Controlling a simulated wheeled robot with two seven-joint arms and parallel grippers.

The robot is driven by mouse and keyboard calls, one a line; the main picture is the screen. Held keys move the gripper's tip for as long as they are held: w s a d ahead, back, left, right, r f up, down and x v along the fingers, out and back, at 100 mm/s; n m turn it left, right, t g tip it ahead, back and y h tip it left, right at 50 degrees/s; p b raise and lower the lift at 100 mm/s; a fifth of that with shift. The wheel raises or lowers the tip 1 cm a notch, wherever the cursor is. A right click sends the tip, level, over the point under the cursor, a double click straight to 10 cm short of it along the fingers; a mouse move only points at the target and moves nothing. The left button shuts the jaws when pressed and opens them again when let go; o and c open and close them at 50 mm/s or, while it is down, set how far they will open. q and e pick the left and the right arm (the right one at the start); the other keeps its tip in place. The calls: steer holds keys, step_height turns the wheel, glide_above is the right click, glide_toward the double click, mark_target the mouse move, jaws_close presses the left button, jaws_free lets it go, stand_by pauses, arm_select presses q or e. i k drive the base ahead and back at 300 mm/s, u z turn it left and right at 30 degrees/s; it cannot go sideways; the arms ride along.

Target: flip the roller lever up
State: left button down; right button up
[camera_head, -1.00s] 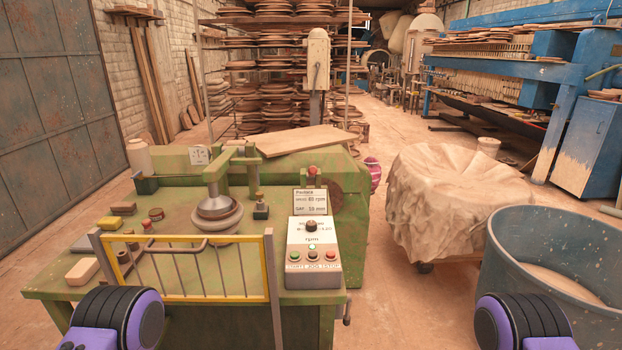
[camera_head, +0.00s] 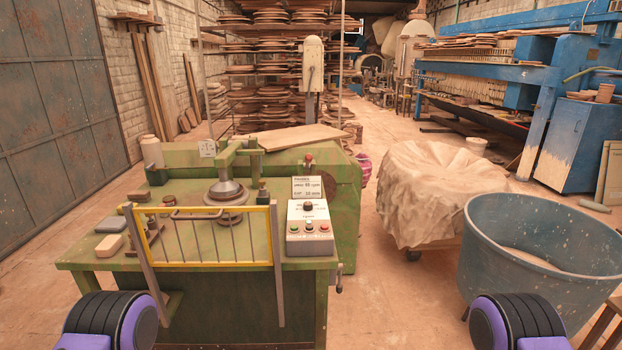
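A green machine (camera_head: 335,202) with a round pressing head (camera_head: 226,190) stands ahead, left of centre. No part is clearly marked as the roller lever. A small red knob (camera_head: 309,158) sits on its rear body, and a short handle (camera_head: 339,285) hangs at its front right corner. A beige box on a post (camera_head: 313,65) behind it has a small grey lever on its face. I cannot tell which of these is the roller lever. Dark rounded parts of my left and right arms show at the bottom corners. Neither gripper is in view.
A yellow-framed guard (camera_head: 272,235) stands across the machine's front. A control box (camera_head: 310,238) with buttons is right of it. A cloth-covered heap (camera_head: 428,185) and a blue tub (camera_head: 480,262) stand to the right. Bare floor lies between machine and tub.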

mark_target(308, 157)
steer(key=z, duration=0.35)
steer(key=i, duration=0.95)
steer(key=u, duration=0.35)
